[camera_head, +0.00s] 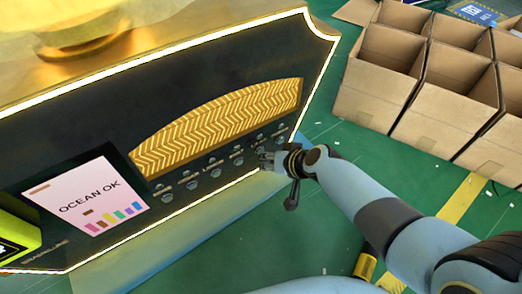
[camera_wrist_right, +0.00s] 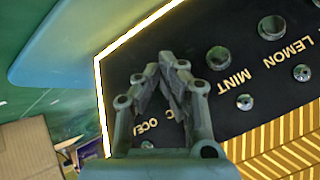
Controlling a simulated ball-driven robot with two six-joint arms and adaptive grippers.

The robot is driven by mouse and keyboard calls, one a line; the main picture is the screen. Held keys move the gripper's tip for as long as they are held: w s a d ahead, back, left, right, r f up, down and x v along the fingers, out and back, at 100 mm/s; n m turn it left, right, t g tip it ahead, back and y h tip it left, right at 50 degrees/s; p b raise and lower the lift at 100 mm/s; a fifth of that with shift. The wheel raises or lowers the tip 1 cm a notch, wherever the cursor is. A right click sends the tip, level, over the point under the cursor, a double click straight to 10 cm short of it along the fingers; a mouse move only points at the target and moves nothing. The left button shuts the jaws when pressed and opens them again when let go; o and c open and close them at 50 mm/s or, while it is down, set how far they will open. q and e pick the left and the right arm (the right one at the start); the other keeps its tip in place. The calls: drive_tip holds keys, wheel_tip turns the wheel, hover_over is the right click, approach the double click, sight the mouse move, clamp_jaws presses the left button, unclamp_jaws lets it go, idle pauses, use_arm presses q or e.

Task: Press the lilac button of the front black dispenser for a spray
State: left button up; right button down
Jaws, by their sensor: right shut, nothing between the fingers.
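The black dispenser (camera_head: 110,130) has a gold top, a glowing white edge and a slanted front panel. A row of small round buttons (camera_head: 192,184) with labels runs under a gold zigzag band. In the right wrist view the labels LEMON, MINT and a partly covered OCEAN show beside metallic buttons (camera_wrist_right: 217,57). I cannot make out a lilac button. My right gripper (camera_head: 267,160) is shut and empty, over the right part of the row. In the right wrist view its fingers (camera_wrist_right: 160,78) cover part of the panel near OCEAN. Whether they touch a button is unclear. My left gripper is out of view.
A yellow-green box (camera_head: 18,235) is at the left edge. Open cardboard boxes (camera_head: 380,95) stand on the green floor at upper right. Floor between boxes and dispenser is mostly clear.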

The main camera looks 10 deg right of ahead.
drive_tip(key=shift+w+a, duration=0.1)
drive_tip(key=shift+w, duration=0.25)
drive_tip(key=shift+s, duration=0.15)
idle(0.4)
drive_tip(key=shift+s+d, duration=0.25)
drive_tip(key=shift+s, duration=0.45)
drive_tip(key=shift+s+d, duration=0.25)
drive_tip(key=shift+s, duration=0.55)
drive_tip(key=shift+s+d, duration=0.25)
drive_tip(key=shift+s, duration=0.5)
drive_tip(key=shift+s+d, duration=0.25)
drive_tip(key=shift+s, duration=0.55)
